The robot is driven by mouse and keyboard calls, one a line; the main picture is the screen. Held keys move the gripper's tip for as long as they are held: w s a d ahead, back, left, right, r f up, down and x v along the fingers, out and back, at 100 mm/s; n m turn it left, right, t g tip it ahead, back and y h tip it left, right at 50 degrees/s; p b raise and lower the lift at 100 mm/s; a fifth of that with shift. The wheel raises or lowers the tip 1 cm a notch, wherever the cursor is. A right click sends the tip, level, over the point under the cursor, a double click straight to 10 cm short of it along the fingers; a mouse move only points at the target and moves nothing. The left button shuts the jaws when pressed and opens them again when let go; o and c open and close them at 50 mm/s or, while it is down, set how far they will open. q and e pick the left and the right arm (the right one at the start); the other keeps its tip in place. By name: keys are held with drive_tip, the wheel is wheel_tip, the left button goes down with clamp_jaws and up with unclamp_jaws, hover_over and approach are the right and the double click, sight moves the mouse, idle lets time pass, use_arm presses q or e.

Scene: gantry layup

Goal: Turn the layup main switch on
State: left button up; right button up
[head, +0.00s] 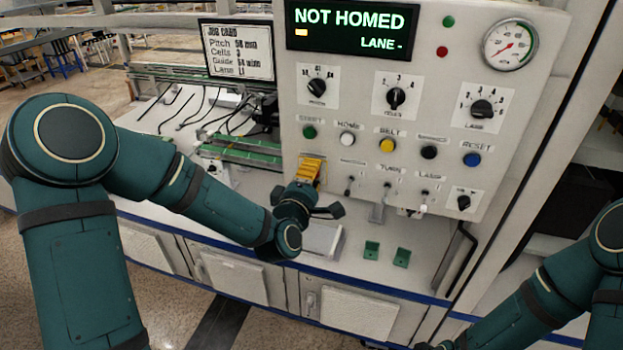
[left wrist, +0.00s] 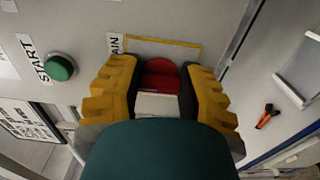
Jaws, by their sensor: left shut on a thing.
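The control panel (head: 428,130) stands in front of me, and its display (head: 349,29) reads "NOT HOMED" and "LANE -". My left gripper (head: 309,168), with yellow fingers, is at the panel's lower left, below the green start button (head: 309,132). The gripper hides the main switch in the head view. In the left wrist view a red switch knob (left wrist: 160,72) sits between the fingers, beside a label partly reading "AIN". The left gripper is shut on this knob. The knob's exact turn angle is hard to tell. My right arm is at the lower right, its fingers out of frame.
The panel also carries dials, a row of buttons ending in a blue reset button (head: 472,160), small toggles and a pressure gauge (head: 510,45). Two green brackets (head: 372,251) lie on the white bench below. A job card (head: 238,51) stands to the left.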

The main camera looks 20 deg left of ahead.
use_arm(q)
drive_tip(key=shift+r, duration=0.1)
drive_tip(key=o, duration=1.2)
